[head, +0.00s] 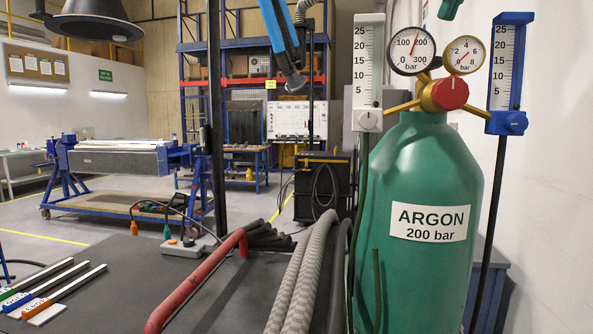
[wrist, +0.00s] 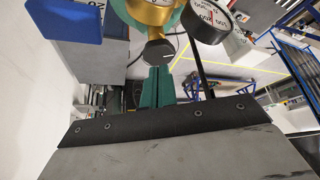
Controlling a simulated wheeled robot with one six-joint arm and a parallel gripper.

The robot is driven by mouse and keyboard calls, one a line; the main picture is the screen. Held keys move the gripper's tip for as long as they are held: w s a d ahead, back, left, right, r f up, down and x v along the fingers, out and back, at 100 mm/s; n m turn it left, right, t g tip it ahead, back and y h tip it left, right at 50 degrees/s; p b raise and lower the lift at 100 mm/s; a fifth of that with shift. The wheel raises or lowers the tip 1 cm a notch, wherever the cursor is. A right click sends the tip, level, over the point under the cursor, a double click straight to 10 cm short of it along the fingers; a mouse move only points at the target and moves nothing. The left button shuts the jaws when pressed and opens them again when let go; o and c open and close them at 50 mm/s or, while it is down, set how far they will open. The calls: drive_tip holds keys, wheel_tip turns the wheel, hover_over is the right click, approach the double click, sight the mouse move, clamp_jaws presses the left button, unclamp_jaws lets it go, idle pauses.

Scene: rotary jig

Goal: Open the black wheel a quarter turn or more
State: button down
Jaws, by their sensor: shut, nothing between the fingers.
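The black wheel (wrist: 160,53) shows in the wrist view, a dark round piece with a greyish face beside the brass valve body (wrist: 148,14). I cannot make it out in the head view. My gripper (wrist: 157,70) has teal fingers, shut together and empty, with their tips just short of the wheel in the picture; I cannot tell whether they touch it. In the head view only a small teal part of my gripper (head: 449,9) shows at the top edge, above the gauges. The green argon cylinder (head: 420,180) stands upright below the brass valve.
A red knob (head: 450,93) sits at the front of the valve. Two round gauges (head: 412,50) (head: 463,55) stand above it. A white flowmeter (head: 368,75) is at left and a blue flowmeter (head: 509,75) at right, both close to the valve. A wall is at right.

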wheel_tip(320, 180, down, 6)
drive_tip(key=shift+f, duration=0.25)
drive_tip(key=shift+w, duration=0.25)
idle(0.8)
drive_tip(key=shift+w+d, duration=0.1)
drive_tip(key=shift+d, duration=0.1)
idle(0.4)
wheel_tip(320, 180, up, 6)
drive_tip(key=shift+s, duration=0.4)
idle(0.4)
